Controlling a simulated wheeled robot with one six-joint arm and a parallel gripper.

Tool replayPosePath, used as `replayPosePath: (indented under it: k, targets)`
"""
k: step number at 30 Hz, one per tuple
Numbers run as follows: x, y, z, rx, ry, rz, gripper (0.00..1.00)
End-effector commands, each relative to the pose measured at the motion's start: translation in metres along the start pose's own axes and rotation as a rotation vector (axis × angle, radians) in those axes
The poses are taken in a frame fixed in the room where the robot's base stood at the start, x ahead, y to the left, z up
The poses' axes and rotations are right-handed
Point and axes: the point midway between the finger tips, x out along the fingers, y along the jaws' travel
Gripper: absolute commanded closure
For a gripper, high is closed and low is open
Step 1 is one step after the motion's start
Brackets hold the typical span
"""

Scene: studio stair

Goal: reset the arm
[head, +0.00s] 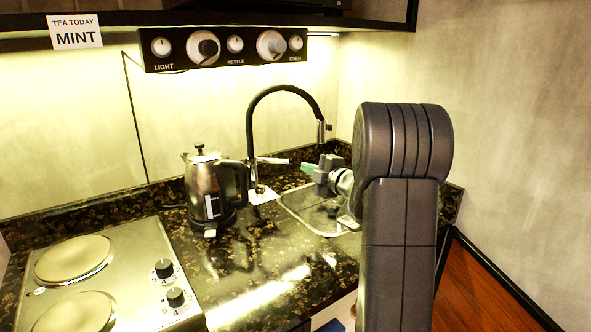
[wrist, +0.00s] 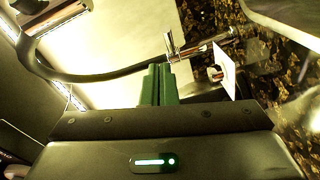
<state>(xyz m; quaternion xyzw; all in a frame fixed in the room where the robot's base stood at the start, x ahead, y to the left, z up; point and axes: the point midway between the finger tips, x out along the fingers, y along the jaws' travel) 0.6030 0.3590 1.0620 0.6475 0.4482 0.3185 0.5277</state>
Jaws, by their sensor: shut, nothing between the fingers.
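My arm rises at the right of the head view and partly covers the sink. My gripper (head: 312,169) is small there, over the back of the sink (head: 318,222) and right of the faucet lever. In the wrist view my gripper (wrist: 158,75) has its two green fingers together with nothing between them. The black faucet (head: 283,90) arches above and behind it in the head view. The faucet (wrist: 110,77) also crosses the wrist view beyond the fingers.
A metal kettle (head: 208,190) stands on the dark speckled counter (head: 255,262), left of the sink. A hob (head: 118,275) with two plates is at the left. A control panel (head: 225,48) and a "TEA TODAY MINT" sign (head: 75,31) are above. A wall (head: 500,130) closes the right side.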

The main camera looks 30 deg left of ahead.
Motion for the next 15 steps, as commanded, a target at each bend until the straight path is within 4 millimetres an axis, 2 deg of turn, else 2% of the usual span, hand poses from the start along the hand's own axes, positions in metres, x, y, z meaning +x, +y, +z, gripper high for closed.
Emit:
replayPosePath:
  k: [5, 15]
  targets:
    - [-0.0076, 0.0012, 0.004, -0.001, 0.001, 0.0, 1.0]
    - [-0.0064, 0.001, 0.0031, -0.001, 0.002, 0.0, 1.0]
